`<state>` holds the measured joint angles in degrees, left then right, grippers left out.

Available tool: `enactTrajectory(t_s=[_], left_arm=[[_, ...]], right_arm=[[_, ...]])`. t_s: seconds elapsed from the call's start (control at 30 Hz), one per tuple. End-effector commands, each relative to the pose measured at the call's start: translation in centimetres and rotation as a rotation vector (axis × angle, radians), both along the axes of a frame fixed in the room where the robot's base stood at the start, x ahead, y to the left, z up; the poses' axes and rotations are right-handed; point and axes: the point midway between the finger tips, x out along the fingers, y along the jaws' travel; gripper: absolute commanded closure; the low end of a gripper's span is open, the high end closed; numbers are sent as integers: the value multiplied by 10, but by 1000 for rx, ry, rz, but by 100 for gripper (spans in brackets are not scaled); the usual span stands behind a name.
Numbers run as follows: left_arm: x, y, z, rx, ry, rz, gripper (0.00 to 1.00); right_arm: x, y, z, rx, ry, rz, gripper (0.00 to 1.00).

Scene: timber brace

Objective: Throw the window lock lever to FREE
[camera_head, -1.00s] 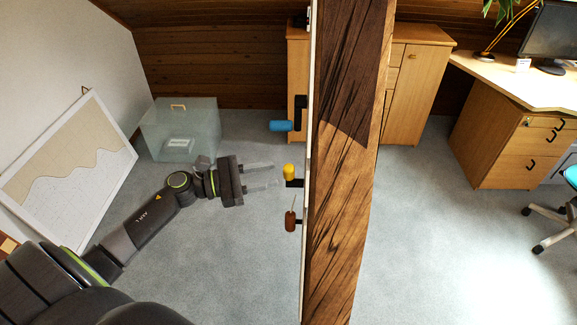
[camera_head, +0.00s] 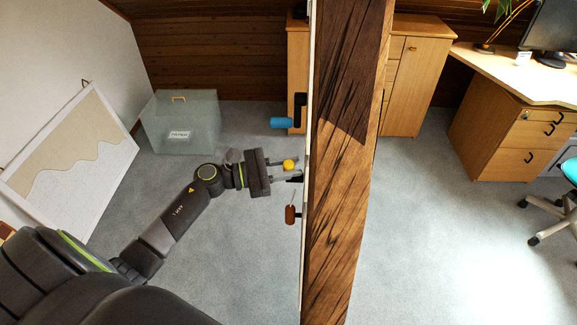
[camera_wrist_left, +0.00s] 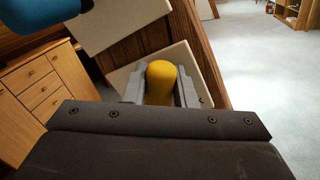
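A yellow-handled lever (camera_head: 289,165) sticks out from the left face of the upright panel (camera_head: 305,240) beside the timber post. My left gripper (camera_head: 286,167) reaches it from the left, with one finger on each side of the yellow handle. In the left wrist view the yellow handle (camera_wrist_left: 161,84) fills the gap between the finger pads (camera_wrist_left: 160,90), which look shut on it. The lever's mount is mostly hidden, and no FREE marking can be read. My right gripper is not in view.
The timber post (camera_head: 338,190) stands just right. A translucent box (camera_head: 180,125) and a leaning board (camera_head: 70,160) are left.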

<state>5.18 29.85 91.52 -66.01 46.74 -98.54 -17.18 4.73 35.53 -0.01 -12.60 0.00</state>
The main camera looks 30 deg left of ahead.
Motion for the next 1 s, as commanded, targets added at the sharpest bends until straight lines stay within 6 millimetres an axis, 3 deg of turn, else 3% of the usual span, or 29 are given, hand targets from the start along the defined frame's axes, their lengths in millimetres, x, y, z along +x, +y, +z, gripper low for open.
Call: enactTrajectory(t_s=[0.57,1.0], left_arm=[[4,2,3,-30,64,0,100],[26,13,4,-186,387,1,100]], right_arm=[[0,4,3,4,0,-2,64],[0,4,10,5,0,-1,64]])
